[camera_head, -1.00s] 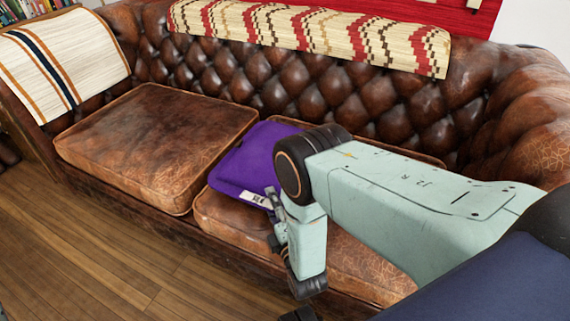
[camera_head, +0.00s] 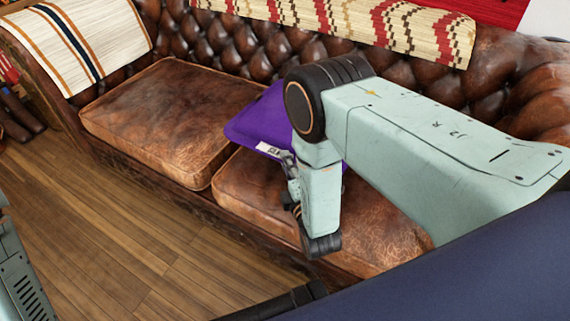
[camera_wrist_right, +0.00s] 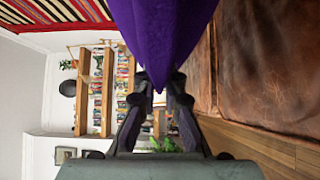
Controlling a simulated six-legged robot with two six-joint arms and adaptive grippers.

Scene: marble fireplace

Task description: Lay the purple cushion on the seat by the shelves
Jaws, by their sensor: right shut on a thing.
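The purple cushion (camera_head: 262,122) is in my right gripper, over the right-hand seat, with its left corner near the gap between the seats. My right arm hides much of it. In the right wrist view the cushion (camera_wrist_right: 165,30) fills the top middle, and my right gripper (camera_wrist_right: 160,82) is shut on its pointed end. The left brown leather seat (camera_head: 170,115) is bare, at the sofa end towards the shelves. The shelves (camera_wrist_right: 105,90) show in the right wrist view. I cannot tell whether the cushion touches the right seat (camera_head: 245,195). My left gripper is not in view.
A striped throw (camera_head: 75,35) covers the left armrest, and a patterned throw (camera_head: 350,22) lies along the tufted backrest. Wooden floor (camera_head: 120,230) is open in front of the sofa. Part of my left side shows at the left edge.

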